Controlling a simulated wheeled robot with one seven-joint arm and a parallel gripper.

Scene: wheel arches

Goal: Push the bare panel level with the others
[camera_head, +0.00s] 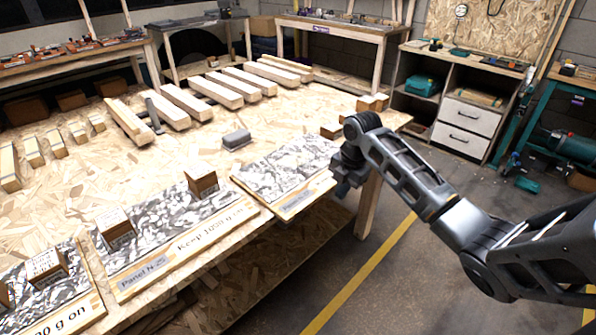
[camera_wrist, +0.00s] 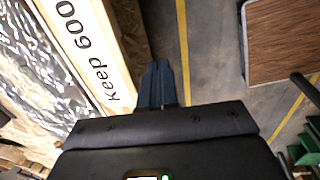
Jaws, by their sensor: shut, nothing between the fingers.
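The bare panel (camera_head: 290,168), marbled grey and white with a pale labelled wooden strip, lies at the right end of the row with no blocks on it. Its front corner reaches out past the table edge. Beside it on the left is a panel (camera_head: 165,226) labelled "Keep 1000 g on", carrying two wooden blocks; another loaded panel (camera_head: 80,305) is at bottom left. My gripper (camera_head: 343,186) is at the bare panel's right front corner. In the wrist view my shut, empty fingers (camera_wrist: 157,78) are close beside the edge of the strip reading "Keep 600" (camera_wrist: 88,45); contact is unclear.
Wooden blocks (camera_head: 202,174) weigh on the neighbouring panel. A grey object (camera_head: 236,139) and several wooden bars (camera_head: 185,102) lie farther back on the table. Small blocks (camera_head: 330,131) stand behind my wrist. The floor (camera_head: 400,270) in front is clear, with a yellow line.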

